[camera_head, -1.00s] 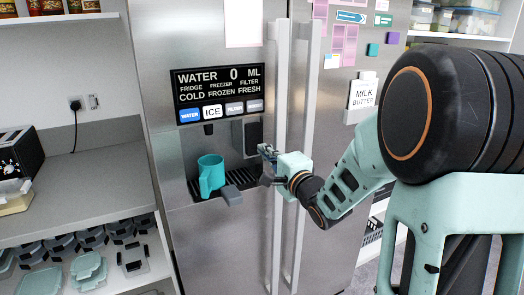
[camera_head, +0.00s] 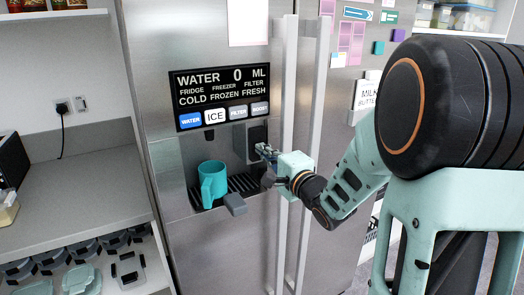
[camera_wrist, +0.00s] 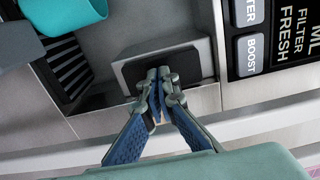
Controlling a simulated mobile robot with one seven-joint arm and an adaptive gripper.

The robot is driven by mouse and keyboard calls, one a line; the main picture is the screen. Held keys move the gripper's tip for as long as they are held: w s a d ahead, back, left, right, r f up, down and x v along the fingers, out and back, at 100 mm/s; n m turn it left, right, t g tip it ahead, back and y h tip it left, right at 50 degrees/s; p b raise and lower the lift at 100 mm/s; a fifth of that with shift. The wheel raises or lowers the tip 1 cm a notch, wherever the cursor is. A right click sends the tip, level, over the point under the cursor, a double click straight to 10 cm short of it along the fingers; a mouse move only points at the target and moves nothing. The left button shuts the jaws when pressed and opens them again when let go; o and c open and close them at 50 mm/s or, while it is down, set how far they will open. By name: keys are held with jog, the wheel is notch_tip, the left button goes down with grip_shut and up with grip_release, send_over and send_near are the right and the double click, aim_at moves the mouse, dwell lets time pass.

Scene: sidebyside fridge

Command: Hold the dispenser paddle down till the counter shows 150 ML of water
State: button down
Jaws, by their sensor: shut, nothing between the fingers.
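The dispenser display (camera_head: 222,90) reads WATER 0 ML, with the WATER button (camera_head: 190,121) lit blue. A dark pad (camera_head: 257,137) is at the right of the recess; it also shows in the wrist view (camera_wrist: 190,65). A grey lever-like block (camera_head: 235,204) sticks out low at the tray front. I cannot tell for certain which is the paddle. A teal cup (camera_head: 212,182) stands upright on the drip tray (camera_head: 243,184). My gripper (camera_head: 263,151) is shut and empty. In the wrist view its fingertips (camera_wrist: 158,75) overlap the dark pad; contact is unclear.
Two tall fridge door handles (camera_head: 282,90) stand right beside my gripper, and my wrist reaches across them. A counter (camera_head: 75,190) and a shelf with several containers (camera_head: 80,278) are at the left. The space in front of the cup is clear.

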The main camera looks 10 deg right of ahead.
jog(key=shift+x, duration=1)
jog(key=shift+a+r, duration=0.15)
jog(key=shift+r, duration=0.2)
dwell(2.9)
